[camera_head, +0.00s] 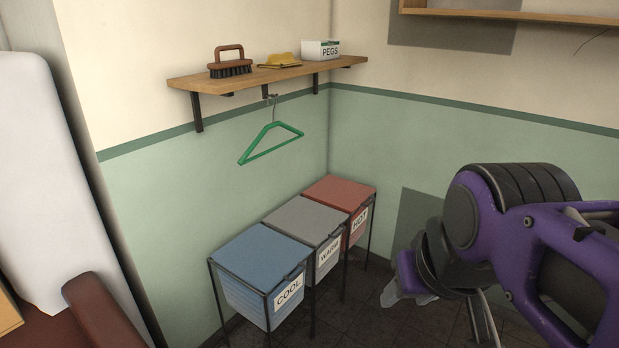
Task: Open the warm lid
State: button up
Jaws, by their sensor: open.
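The warm lid (305,216) is a flat grey square lid on the middle of three bins in a row against the green wall. It lies shut and level. The bin's front carries a white label reading WARM (328,252). My gripper (439,308) is at the lower right, to the right of the bins and apart from them. Its fingers are spread and nothing shows between them; the purple arm hides part of it.
The blue COOL bin (265,258) stands nearer and the red HOT bin (340,194) farther, both lids shut, in black frames. Above hangs a green hanger (270,142) under a wooden shelf (200,80). Dark floor (375,310) is free between bins and arm. Brown furniture (105,312) is at left.

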aim_at(308, 222)
jog(key=i+l+u, duration=0.25)
jog(key=i+l, duration=0.4)
jog(key=i, duration=0.1)
